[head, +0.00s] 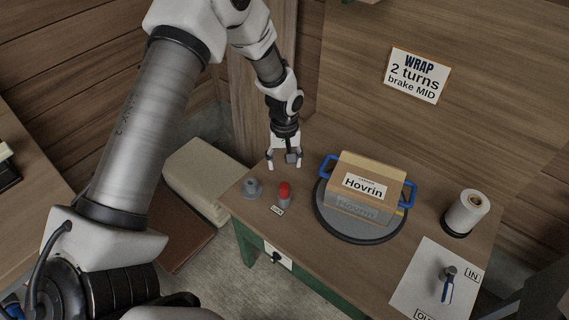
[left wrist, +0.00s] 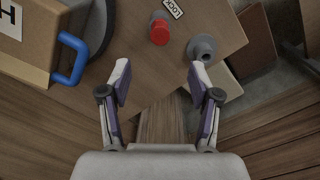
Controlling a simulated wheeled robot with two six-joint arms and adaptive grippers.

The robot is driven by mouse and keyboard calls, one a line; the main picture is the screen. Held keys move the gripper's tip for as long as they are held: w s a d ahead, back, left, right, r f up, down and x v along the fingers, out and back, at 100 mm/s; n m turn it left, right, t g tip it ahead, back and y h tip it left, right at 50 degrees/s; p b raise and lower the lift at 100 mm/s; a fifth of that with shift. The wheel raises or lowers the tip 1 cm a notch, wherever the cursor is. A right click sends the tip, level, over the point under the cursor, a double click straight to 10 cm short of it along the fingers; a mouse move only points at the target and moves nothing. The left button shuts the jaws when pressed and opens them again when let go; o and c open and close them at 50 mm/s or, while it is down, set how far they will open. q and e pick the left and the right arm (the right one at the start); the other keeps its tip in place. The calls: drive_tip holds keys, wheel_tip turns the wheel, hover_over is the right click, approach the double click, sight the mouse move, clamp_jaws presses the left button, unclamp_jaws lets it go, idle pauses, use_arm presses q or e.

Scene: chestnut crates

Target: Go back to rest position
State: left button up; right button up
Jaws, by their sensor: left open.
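My left gripper (head: 284,162) is open and empty. In the head view it hangs over the back left part of the wooden table, behind a grey knob and a red-capped button. In the left wrist view its two fingers (left wrist: 160,85) are spread with nothing between them. My left arm reaches in from the left across the head view. My right gripper does not show in either view.
The table (head: 320,258) holds a grey knob (head: 252,188), a red button (head: 285,190), and a crate labelled Hovrin (head: 362,187) with blue handles on a round dark turntable (head: 350,234). A roll (head: 466,212) and a white IN/OUT panel (head: 420,275) are at right.

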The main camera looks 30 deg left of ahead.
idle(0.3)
use_arm(q)
drive_tip(key=s+d+f+m, duration=0.2)
drive_tip(key=s+f, duration=0.2)
drive_tip(key=s, duration=0.5)
drive_tip(key=s+d+f+m, duration=0.3)
drive_tip(key=s+f, duration=0.2)
drive_tip(key=s, duration=0.4)
drive_tip(key=s+d+f+m, duration=0.2)
drive_tip(key=s+f, duration=0.3)
drive_tip(key=s, duration=0.5)
drive_tip(key=shift+d, duration=0.65)
drive_tip(key=shift+s, duration=0.1)
